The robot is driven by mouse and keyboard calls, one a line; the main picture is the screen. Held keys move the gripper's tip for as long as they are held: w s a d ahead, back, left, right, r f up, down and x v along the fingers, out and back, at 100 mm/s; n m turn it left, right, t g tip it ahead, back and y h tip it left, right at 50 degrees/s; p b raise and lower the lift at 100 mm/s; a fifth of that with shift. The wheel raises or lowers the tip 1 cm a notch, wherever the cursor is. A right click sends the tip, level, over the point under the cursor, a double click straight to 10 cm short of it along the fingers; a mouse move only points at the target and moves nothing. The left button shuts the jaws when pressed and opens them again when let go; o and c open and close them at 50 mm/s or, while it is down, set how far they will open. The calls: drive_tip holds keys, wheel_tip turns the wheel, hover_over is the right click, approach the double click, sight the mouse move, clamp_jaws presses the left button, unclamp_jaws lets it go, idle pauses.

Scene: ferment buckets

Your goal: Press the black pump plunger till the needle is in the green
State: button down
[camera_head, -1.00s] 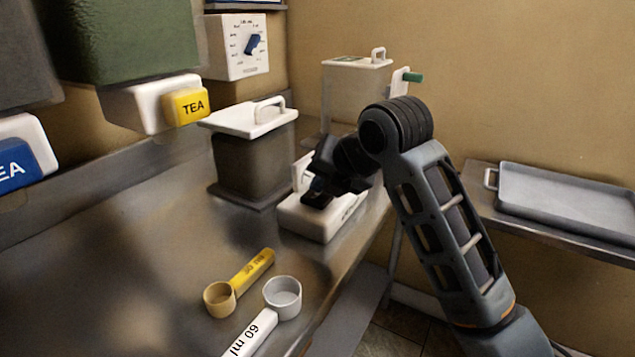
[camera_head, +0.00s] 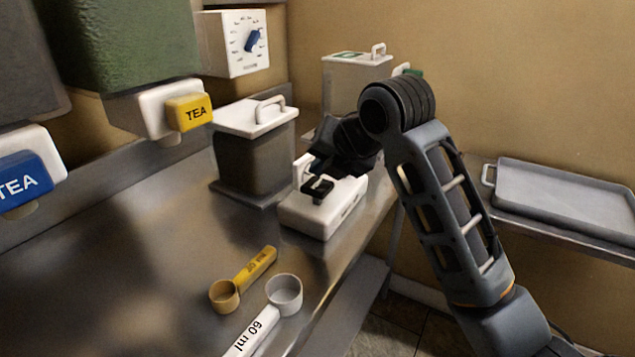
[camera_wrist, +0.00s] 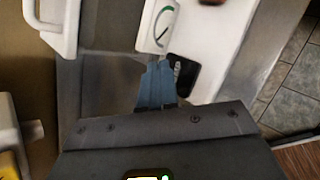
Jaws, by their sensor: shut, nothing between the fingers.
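The white pump unit (camera_head: 322,216) stands on the steel counter near its right edge. Its black plunger (camera_head: 318,188) stands up above the unit's top, and it also shows in the wrist view (camera_wrist: 186,74). The gauge (camera_wrist: 162,26) in the wrist view has a white face with a green arc; its needle is too small to read surely. My gripper (camera_head: 311,166) is shut and empty, above and slightly behind the plunger. Its blue fingertips (camera_wrist: 156,84) overlap the plunger's left side in the wrist view; I cannot tell whether they touch it.
A dark bucket (camera_head: 255,165) with a white handled lid stands just behind and left of the pump. A yellow scoop (camera_head: 240,282) and a white 60 ml scoop (camera_head: 284,296) lie in front. A grey tray (camera_head: 560,203) rests on the right shelf. The counter's left part is clear.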

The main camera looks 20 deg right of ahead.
sight(322, 186)
drive_tip(key=shift+r+p, duration=1.8)
drive_tip(key=shift+r, duration=0.75)
idle(0.9)
